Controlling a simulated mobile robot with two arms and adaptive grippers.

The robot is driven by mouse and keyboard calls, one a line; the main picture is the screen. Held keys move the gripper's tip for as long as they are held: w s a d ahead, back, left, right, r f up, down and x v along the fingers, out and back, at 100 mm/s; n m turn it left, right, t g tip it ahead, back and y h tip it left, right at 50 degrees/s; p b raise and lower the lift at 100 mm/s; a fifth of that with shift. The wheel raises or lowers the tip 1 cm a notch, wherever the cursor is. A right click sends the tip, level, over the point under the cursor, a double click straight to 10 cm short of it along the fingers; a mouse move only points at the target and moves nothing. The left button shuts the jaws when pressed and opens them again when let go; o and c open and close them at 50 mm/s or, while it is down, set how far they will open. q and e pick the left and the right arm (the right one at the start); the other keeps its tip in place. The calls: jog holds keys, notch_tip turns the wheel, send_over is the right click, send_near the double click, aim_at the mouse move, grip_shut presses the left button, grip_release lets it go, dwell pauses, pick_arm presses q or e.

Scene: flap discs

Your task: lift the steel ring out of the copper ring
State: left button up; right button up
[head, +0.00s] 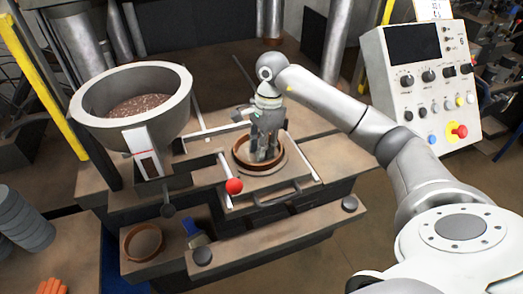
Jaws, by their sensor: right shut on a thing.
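The copper ring (238,158) is a brown open ring seated on the press plate in the middle of the head view. My right gripper (264,153) points down into it from above, with its fingertips inside the ring's rim. The gripper is shut on the steel ring, which is mostly hidden by the fingers and the copper rim. I cannot tell whether the steel ring is raised off the bottom. My left gripper is not in view.
A large grey hopper (88,112) of brown grains stands left of the plate. A red knob (234,186) is close in front of the copper ring. A handle (278,198) sticks out at the front. Another brown ring (145,242) lies at lower left. A control panel (425,85) stands right.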

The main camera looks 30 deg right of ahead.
jog(key=shift+w+r+b, duration=0.1)
jog(key=shift+r+b, duration=0.8)
jog(key=shift+b, duration=0.1)
jog(key=s+a+r+b, duration=0.1)
jog(key=s+r, duration=0.2)
jog(key=s, duration=0.1)
jog(key=s+a+r+b, duration=0.1)
jog(key=s+r, duration=0.3)
jog(key=s, duration=0.1)
jog(key=s+a+r+b, duration=0.1)
jog(key=s+r, duration=0.3)
jog(key=shift+s+a+r+b, duration=0.1)
jog(key=shift+s+a+b, duration=0.15)
jog(key=shift+s+b, duration=0.15)
notch_tip(320, 180, up, 7)
jog(key=p, duration=0.7)
